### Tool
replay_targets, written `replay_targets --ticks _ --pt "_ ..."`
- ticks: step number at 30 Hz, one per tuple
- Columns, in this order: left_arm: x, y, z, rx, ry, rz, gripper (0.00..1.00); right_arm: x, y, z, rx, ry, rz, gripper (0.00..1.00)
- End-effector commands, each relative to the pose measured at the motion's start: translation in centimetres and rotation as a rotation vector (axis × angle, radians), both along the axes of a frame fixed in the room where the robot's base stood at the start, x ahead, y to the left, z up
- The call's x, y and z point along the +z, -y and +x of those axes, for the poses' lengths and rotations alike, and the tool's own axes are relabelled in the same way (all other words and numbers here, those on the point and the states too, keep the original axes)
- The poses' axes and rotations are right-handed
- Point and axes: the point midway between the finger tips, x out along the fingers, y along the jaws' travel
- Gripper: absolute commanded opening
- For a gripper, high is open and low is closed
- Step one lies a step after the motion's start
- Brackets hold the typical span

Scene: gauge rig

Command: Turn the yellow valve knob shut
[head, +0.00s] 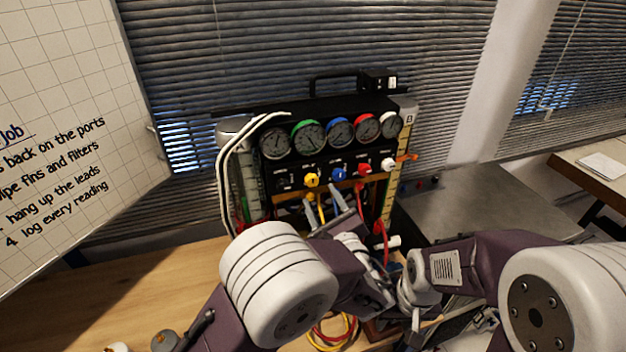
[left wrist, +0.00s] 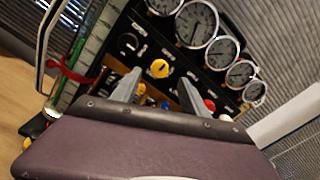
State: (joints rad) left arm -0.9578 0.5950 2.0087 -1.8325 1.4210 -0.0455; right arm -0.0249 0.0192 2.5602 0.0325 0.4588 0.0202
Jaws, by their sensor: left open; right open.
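Blue (head: 338,174), red (head: 364,169) and white (head: 388,165) knobs sit right of the yellow one, under several gauges (head: 308,137). White hoses (head: 228,170) hang at the left. Coiled red and yellow leads (head: 333,332) lie on the wooden bench (head: 150,290).

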Motion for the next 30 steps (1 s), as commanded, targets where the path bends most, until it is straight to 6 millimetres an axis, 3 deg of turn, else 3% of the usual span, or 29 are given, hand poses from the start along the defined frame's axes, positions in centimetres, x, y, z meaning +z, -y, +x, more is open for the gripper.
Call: replay_targets --ticks 3,9,19,24,25,30 --pt "0.5 -1.0 2.6 0.006 -0.002 0.001 0.52 1.7 0.0 0.0 0.000 0.000 0.000 0.45" --pt "0.2 -1.9 5.4 0.004 -0.003 0.000 0.52 2.8 0.0 0.0 0.000 0.001 0.000 0.45" --pt "0.0 -2.0 6.0 0.001 -0.003 -0.001 0.52 2.8 0.0 0.0 0.000 0.000 0.000 0.45" --pt "0.0 -2.0 6.0 0.001 -0.003 -0.001 0.05 2.8 0.0 0.0 0.000 0.000 0.000 0.45" --pt "0.0 -2.0 6.0 0.001 -0.003 -0.001 0.00 2.8 0.0 0.0 0.000 0.000 0.000 0.45" --pt "0.0 -2.0 6.0 0.001 -0.004 0.004 0.00 2.8 0.0 0.0 0.000 0.000 0.000 0.45"
